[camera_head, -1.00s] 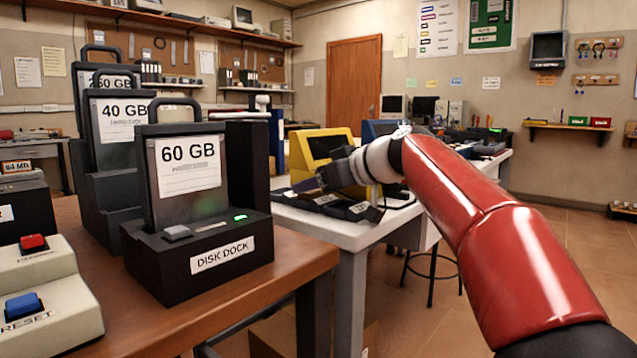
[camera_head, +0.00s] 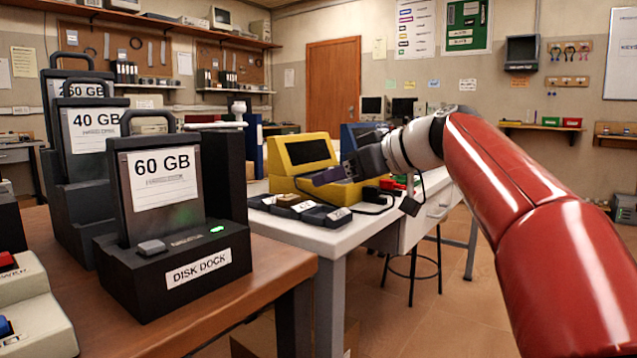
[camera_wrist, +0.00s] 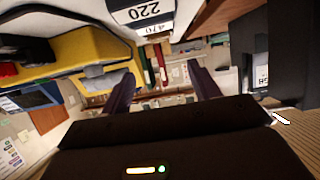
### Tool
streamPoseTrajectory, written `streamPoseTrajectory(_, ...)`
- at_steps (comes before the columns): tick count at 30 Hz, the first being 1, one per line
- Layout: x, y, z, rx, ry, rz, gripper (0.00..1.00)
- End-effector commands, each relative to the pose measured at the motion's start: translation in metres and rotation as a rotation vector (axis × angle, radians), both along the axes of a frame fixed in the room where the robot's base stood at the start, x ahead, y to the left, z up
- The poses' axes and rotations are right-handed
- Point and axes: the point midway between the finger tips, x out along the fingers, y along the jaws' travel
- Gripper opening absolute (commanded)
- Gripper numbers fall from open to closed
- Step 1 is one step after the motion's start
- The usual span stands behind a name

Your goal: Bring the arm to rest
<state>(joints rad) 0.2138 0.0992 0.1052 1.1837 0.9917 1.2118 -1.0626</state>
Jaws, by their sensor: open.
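My red arm (camera_head: 520,190) reaches in from the right in the head view. My gripper (camera_head: 340,172) is at its far end, pointing left, in front of the yellow device (camera_head: 305,158) and above the white table. In the wrist view my gripper (camera_wrist: 160,88) shows two dark fingers spread apart with nothing between them. The gripper is open and empty. The gap between the gripper and the yellow device cannot be told exactly.
A black disk dock (camera_head: 180,265) holding a 60 GB disk (camera_head: 162,178) stands on the brown table at left, with more disks behind. The white table (camera_head: 335,236) carries small dark units (camera_head: 295,205). A stool (camera_head: 412,265) stands beyond. Floor at right is free.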

Motion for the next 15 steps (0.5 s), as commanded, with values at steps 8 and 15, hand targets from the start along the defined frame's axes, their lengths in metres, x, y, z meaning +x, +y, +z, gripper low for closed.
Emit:
streamPoseTrajectory(8, -0.0071, -0.0085, 0.0052, -0.001, -0.002, 0.0, 0.61)
streamPoseTrajectory(15, -0.0087, -0.0079, 0.0056, -0.003, 0.005, -0.005, 0.61)
